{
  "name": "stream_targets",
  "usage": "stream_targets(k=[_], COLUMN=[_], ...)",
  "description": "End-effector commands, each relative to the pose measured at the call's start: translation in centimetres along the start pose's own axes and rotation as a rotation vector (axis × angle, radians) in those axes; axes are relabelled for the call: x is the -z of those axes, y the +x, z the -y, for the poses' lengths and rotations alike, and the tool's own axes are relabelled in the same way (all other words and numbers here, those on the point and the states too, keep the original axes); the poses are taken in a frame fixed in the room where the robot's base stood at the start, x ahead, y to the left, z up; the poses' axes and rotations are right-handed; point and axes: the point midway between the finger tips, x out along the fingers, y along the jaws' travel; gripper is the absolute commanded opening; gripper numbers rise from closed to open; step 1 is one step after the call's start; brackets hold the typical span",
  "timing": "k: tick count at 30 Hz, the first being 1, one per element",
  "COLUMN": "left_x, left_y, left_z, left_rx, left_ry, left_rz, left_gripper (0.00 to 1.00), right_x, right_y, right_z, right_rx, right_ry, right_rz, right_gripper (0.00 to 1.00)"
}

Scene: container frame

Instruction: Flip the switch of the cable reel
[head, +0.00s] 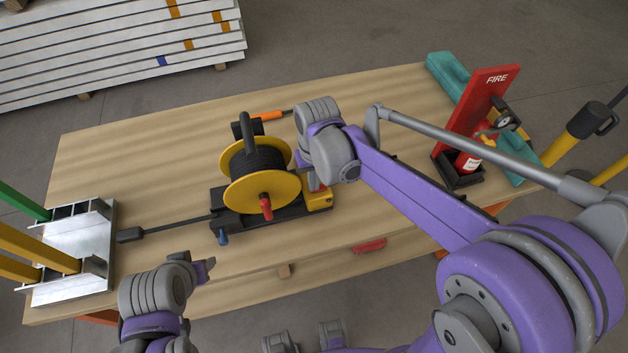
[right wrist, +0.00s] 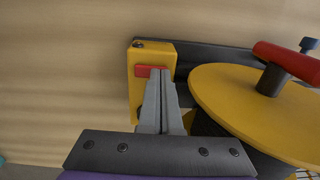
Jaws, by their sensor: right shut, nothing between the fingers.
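The cable reel (head: 262,192), with yellow flanges, dark cable and a red crank knob, stands on the wooden table. The right wrist view shows its near flange (right wrist: 235,105). At its base is a yellow switch box (head: 320,201), also in the right wrist view (right wrist: 140,98), with a red switch (right wrist: 146,70). My right gripper (right wrist: 160,74) is shut and empty; its fingertips are at the red switch, partly covering it. I cannot tell whether they touch. In the head view my right wrist hides much of this spot. My left gripper (head: 205,269) is over the front table edge; its opening is unclear.
A fire extinguisher stand (head: 478,115) and a teal case (head: 447,72) are at the right. A metal rack (head: 75,255) with green and yellow bars is at the left. A black rod (head: 165,227) lies between rack and reel. The table's back left (head: 130,150) is clear.

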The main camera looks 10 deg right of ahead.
Motion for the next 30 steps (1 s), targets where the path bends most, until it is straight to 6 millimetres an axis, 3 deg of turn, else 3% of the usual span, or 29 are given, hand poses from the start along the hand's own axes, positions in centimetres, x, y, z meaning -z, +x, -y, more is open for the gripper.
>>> stream_targets(k=[14,30], left_x=[-0.3,-0.1], left_y=[0.4,0.1], left_z=[0.0,0.0], left_rx=[0.000,0.000], left_ry=[0.000,0.000], left_rz=[0.003,0.001], left_gripper=[0.50,0.50], right_x=[-0.1,-0.1], right_y=[0.5,0.0], right_z=[0.1,-1.4], right_rx=[0.000,-0.001], right_ry=[0.001,0.000], right_rz=[0.002,0.001], right_gripper=[0.00,0.00])
